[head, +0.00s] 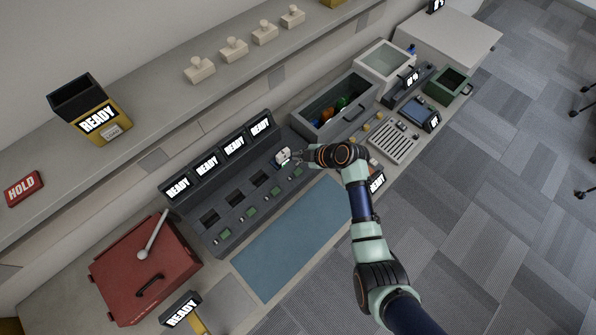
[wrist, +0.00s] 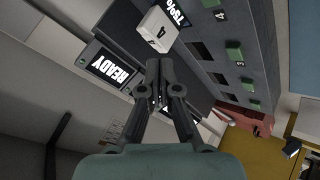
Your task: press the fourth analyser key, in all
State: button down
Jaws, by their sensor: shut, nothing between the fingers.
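The dark analyser bank (head: 205,245) has a row of slots and a row of small green keys. The fourth green key (head: 297,172) is at the right end, close to my gripper (head: 293,158); its top shows at the upper edge of the wrist view (wrist: 212,3), beside a label 4. A white block marked 4 (wrist: 158,31) sits at the fourth slot; it also shows in the head view (head: 282,155). My gripper (wrist: 160,66) is shut and empty, its tips just short of the white block in the picture. I cannot tell whether they touch it.
READY screens (head: 262,125) rise behind the slots. A grey bin (head: 335,118) with coloured items stands to the right. A blue mat (head: 290,240) lies in front, clear. A red box (head: 145,270) stands at the left. The other three slots look empty.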

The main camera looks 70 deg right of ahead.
aim_at(299, 173)
notch_tip(299, 173, down, 8)
jog(key=b, duration=0.5)
jog(key=shift+b, duration=0.35)
dwell(0.8)
jog(key=shift+f+b, duration=0.35)
jog(key=shift+b, duration=0.2)
jog(key=shift+f+b, duration=0.5)
jog(key=shift+b, duration=0.05)
dwell(0.4)
jog(key=shift+r, duration=0.1)
jog(key=shift+r+p, duration=0.6)
jog(key=shift+r, duration=0.2)
notch_tip(299, 173, up, 5)
jog(key=p, duration=0.3)
jog(key=shift+r+p, duration=0.1)
jog(key=shift+p, duration=0.3)
